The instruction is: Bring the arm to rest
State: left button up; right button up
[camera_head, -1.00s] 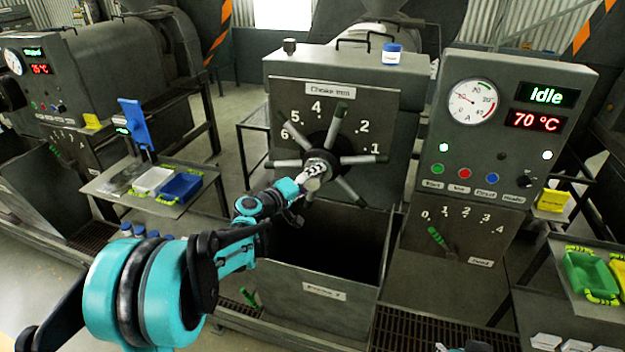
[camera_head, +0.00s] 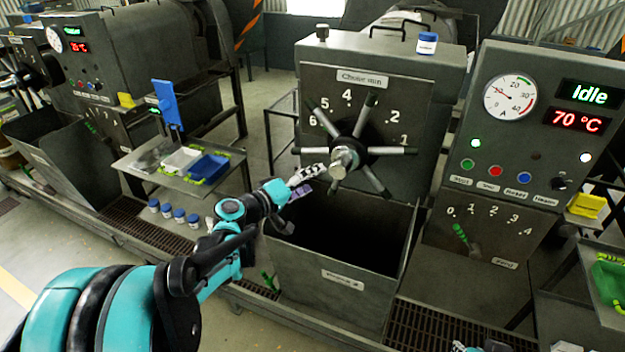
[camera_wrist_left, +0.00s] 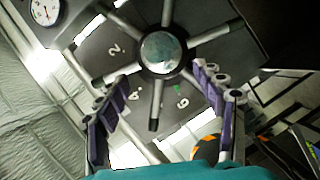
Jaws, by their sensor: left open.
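My left arm, teal and black, reaches in from the lower left in the head view. Its gripper (camera_head: 308,180) is just left of and below the hub of the choke handwheel. The handwheel (camera_head: 345,158) has a round metal hub and several spokes on a numbered dial. In the left wrist view the two purple-padded finger sets of the gripper (camera_wrist_left: 165,110) stand wide apart with nothing between them. The handwheel's hub (camera_wrist_left: 162,52) lies beyond the fingertips, apparently clear of them.
A dark open bin (camera_head: 335,285) sits below the wheel. A control panel (camera_head: 525,130) reading Idle and 70 °C stands at right. A shelf with a blue tray (camera_head: 209,168) and white tray (camera_head: 181,159) is at left.

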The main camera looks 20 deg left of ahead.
pick_arm(q)
jog(key=s+d+f+m+g+y+b, duration=0.2)
jog(key=s+d+f+m+g+b, duration=0.5)
jog(key=s+d+f, duration=0.55)
jog(key=s+a+f+m+g+y+b, duration=0.1)
jog(key=s+a+f+y+b, duration=0.3)
jog(key=s+f, duration=0.6)
jog(key=s+b, duration=0.1)
jog(key=s, duration=0.2)
jog(key=shift+a+m, duration=0.3)
jog(key=shift+a, duration=0.05)
